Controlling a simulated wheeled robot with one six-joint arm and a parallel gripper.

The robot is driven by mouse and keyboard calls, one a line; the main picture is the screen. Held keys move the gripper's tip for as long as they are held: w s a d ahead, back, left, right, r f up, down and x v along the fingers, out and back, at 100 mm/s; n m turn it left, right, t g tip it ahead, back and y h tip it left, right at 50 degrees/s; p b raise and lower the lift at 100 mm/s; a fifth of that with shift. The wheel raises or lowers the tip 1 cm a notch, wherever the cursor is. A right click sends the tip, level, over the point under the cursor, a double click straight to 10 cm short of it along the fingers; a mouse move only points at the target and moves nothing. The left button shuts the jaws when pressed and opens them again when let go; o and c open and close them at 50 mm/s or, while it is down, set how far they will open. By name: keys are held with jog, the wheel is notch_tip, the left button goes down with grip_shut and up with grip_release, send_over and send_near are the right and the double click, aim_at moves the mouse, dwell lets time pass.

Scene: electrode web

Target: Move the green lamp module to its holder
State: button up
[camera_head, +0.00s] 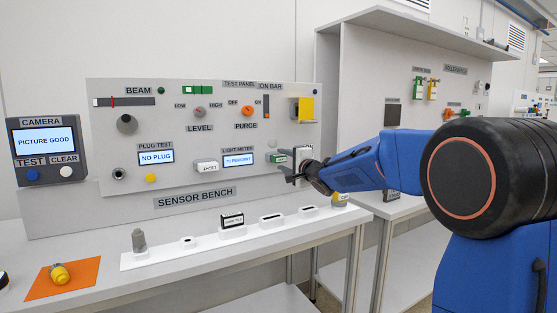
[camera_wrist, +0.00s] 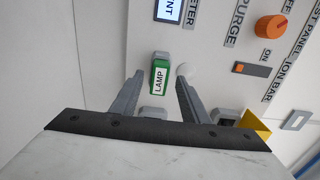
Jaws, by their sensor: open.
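The green lamp module (camera_head: 276,158) is on the upright sensor bench panel (camera_head: 185,180), just right of the light meter display. In the wrist view the green module (camera_wrist: 160,78), labelled LAMP, shows ahead between the two fingers. My gripper (camera_head: 287,174) is open in front of the panel, close to the module; it also shows in the wrist view (camera_wrist: 160,87). Whether the fingers touch the module I cannot tell. A white rack (camera_head: 170,257) with several slots and holders lies on the bench below. Which one belongs to the lamp is not clear.
A dark tile block (camera_head: 232,221) and a grey plug (camera_head: 138,240) stand in the rack. A yellow part (camera_head: 60,274) lies on an orange mat (camera_head: 85,285). A yellow block (camera_head: 303,109) sticks out from the panel's upper right.

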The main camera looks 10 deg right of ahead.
jog(key=v, duration=0.8)
dwell(0.6)
jog(key=s+d+f+n+g+h, duration=0.2)
jog(key=s+d+f, duration=0.1)
jog(key=s, duration=0.4)
jog(key=s+d+f+n+g+h, duration=0.1)
jog(key=s+d+f+h, duration=0.25)
jog(key=s, duration=0.35)
jog(key=s+d+f+n+g+h, duration=0.2)
jog(key=s+f, duration=0.1)
jog(key=s, duration=0.4)
jog(key=s+a+f+n+g, duration=0.1)
jog(key=s+f+n+g, duration=0.1)
jog(key=s+f, duration=0.3)
jog(key=s+a+f+n+g+y, duration=0.1)
jog(key=s+f+n+g, duration=0.2)
jog(key=s, duration=1.1)
jog(key=s+a+f+n+g+y, duration=0.1)
jog(key=s+f+n, duration=0.3)
jog(key=s+f, duration=0.5)
jog(key=shift+s+a+f+g, duration=0.15)
jog(key=shift+s+a+g, duration=0.15)
jog(key=shift+s+g, duration=0.45)
jog(key=shift+w, duration=0.1)
jog(key=shift+c, duration=0.3)
